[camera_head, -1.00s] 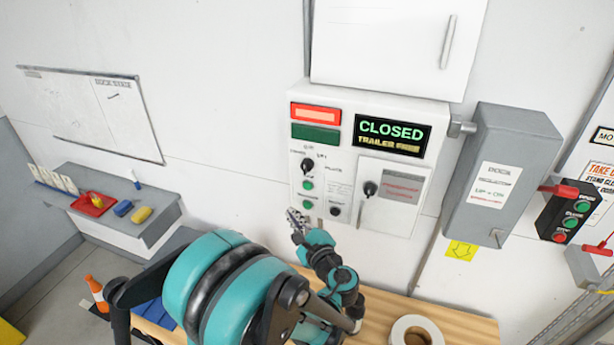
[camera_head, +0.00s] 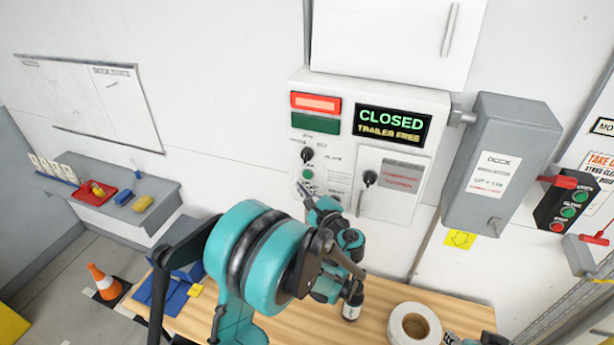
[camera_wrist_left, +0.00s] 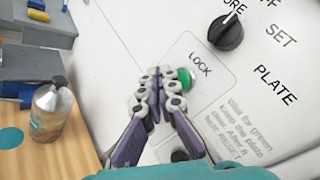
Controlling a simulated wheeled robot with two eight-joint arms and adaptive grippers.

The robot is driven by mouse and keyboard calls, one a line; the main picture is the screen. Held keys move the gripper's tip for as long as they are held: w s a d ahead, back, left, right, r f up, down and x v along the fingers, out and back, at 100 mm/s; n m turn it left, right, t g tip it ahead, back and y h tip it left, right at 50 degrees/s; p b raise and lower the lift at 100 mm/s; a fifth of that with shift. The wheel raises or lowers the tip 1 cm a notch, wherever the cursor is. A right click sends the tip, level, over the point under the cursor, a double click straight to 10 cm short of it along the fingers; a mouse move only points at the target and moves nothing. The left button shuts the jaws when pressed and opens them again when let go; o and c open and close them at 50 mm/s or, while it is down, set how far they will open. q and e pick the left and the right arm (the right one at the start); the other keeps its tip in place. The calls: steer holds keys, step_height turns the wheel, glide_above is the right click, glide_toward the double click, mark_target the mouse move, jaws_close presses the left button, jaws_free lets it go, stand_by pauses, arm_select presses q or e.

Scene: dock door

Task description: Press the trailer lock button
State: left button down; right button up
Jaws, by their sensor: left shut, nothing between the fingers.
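The green lock button (camera_wrist_left: 185,78) is on the white control panel (camera_head: 325,92), beside the printed word LOCK in the left wrist view. In the head view a green button (camera_head: 308,174) shows below a black knob (camera_head: 307,154). My left gripper (camera_wrist_left: 161,82) is shut and empty. Its fingertips are just left of the green button and cover part of its edge in the wrist view; I cannot tell whether they touch. The left gripper (camera_head: 302,189) is at the panel's lower left in the head view, hiding the controls behind it. The panel display (camera_head: 392,124) reads CLOSED, TRAILER FREE.
A wooden bench (camera_head: 290,325) lies below the panel, with a tape roll (camera_head: 414,328) and a bottle (camera_wrist_left: 50,112). A grey box (camera_head: 502,165) is right of the panel. Dark parts at the head view's bottom right edge may be my right gripper, mostly cut off.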

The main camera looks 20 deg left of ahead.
arm_select(q)
steer(key=shift+w, duration=0.6)
stand_by(1.1)
steer(key=shift+w+b, duration=0.3)
steer(key=shift+w, duration=0.1)
steer(key=shift+w+a, duration=0.1)
steer(key=shift+w, duration=0.3)
stand_by(0.5)
steer(key=shift+s, duration=0.1)
stand_by(0.3)
steer(key=shift+s+b, duration=0.4)
steer(key=shift+s, duration=0.35)
